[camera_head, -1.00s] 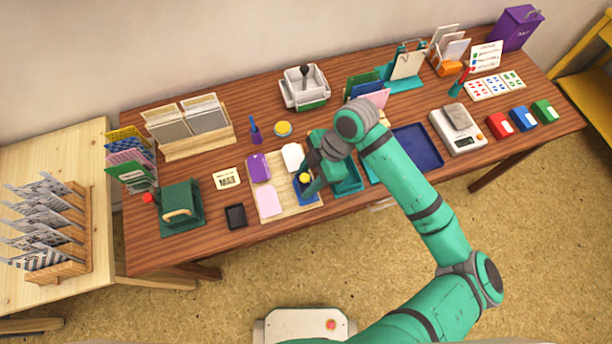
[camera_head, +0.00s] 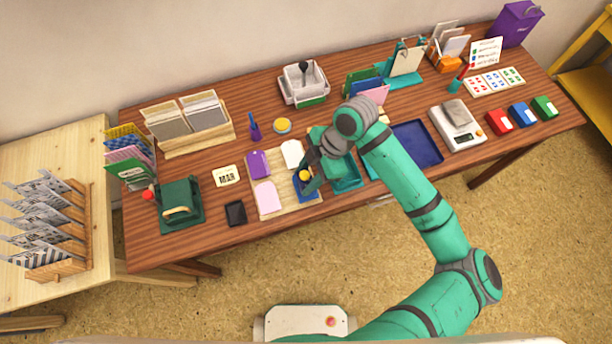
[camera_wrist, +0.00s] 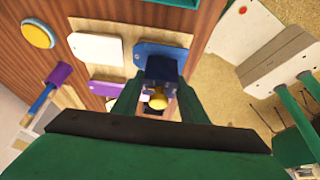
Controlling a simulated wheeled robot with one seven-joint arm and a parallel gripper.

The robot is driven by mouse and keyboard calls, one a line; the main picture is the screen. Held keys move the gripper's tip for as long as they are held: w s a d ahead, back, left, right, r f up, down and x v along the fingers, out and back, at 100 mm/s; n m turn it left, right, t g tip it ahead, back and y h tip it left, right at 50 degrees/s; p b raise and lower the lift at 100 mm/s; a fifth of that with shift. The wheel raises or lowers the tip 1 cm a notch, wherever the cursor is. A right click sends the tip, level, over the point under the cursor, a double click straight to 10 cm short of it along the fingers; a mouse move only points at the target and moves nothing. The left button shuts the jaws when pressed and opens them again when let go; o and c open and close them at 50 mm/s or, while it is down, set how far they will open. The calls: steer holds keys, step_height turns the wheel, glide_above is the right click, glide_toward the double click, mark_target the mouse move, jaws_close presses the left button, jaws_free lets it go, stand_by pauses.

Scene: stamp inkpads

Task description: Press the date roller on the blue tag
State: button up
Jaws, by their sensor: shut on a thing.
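The blue tag (camera_head: 313,194) lies on the front right of a pale board (camera_head: 291,207), partly hidden by my gripper. It also shows in the wrist view (camera_wrist: 146,49). The date roller, a dark navy block with a yellow knob (camera_head: 305,176), is between my fingers over the blue tag; it also shows in the wrist view (camera_wrist: 161,68). My gripper (camera_wrist: 157,95) is shut on it. The block overlaps the tag's lower part in the wrist view. I cannot tell whether its underside touches the tag.
White (camera_head: 292,153), purple (camera_head: 259,164) and pink (camera_head: 267,197) tags share the board. A teal tray (camera_head: 348,182) is close on the right, under my arm. A black pad (camera_head: 236,214) lies left of the board. A yellow round pad (camera_head: 282,126) and a purple-handled tool (camera_head: 254,130) are behind.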

steer(key=shift+f, duration=0.35)
stand_by(0.8)
steer(key=shift+r, duration=3.5)
